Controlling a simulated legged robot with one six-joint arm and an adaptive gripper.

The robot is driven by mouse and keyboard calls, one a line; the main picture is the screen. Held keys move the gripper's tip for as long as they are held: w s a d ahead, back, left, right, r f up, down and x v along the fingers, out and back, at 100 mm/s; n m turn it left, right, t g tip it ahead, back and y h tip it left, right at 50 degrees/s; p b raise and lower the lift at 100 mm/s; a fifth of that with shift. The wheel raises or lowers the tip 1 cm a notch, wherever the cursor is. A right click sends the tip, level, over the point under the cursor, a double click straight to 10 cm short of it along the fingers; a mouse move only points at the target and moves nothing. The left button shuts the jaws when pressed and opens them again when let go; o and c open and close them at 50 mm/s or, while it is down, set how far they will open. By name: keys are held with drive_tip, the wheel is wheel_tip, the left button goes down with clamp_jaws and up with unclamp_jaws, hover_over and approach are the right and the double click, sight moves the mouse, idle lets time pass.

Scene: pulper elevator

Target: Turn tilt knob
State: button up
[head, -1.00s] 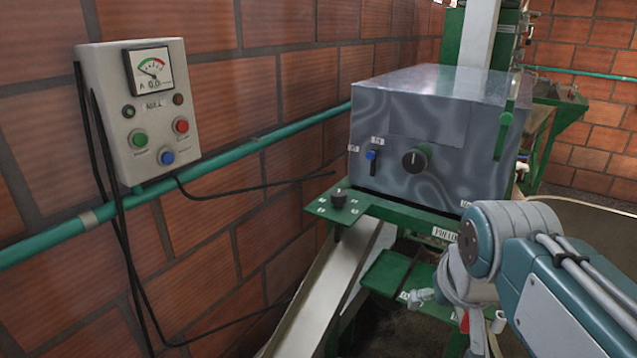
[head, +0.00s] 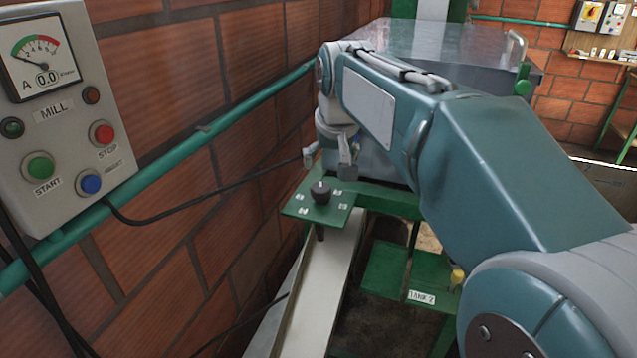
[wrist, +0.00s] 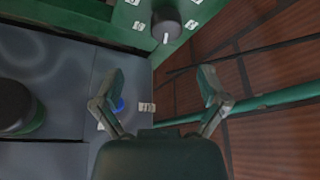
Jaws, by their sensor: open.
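A black knob (head: 320,192) with a white pointer mark sits on a small green plate (head: 296,207) with several white labels, above a pale chute. In the wrist view the knob (wrist: 166,24) is at the top, beyond my fingertips. My gripper (wrist: 162,74) is open and empty, its two fingers spread wide. In the head view my gripper (head: 330,160) hangs just behind the plate, close to the metal box, apart from the knob. I cannot tell from the label text which knob is the tilt knob; another large black knob (wrist: 15,105) is on the metal box.
The metal box (head: 440,50) stands behind my arm. A mill control panel (head: 60,120) with buttons and a meter hangs on the brick wall at left. A green pipe (head: 180,170) runs along the wall. A blue part (wrist: 118,105) shows behind my left finger.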

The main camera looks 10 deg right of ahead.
sight(321, 188)
drive_tip(key=x, duration=0.2)
drive_tip(key=a+x, duration=0.1)
drive_tip(key=x, duration=0.4)
drive_tip(key=shift+a+f, duration=0.25)
drive_tip(key=shift+w+d+f, duration=0.15)
drive_tip(key=shift+w+f, duration=0.05)
drive_tip(key=shift+f, duration=0.15)
drive_tip(key=shift+w+d+f, duration=0.1)
drive_tip(key=shift+d+f, duration=0.1)
drive_tip(key=shift+d, duration=0.05)
drive_tip(key=shift+a, duration=0.1)
drive_tip(key=c, duration=1.1)
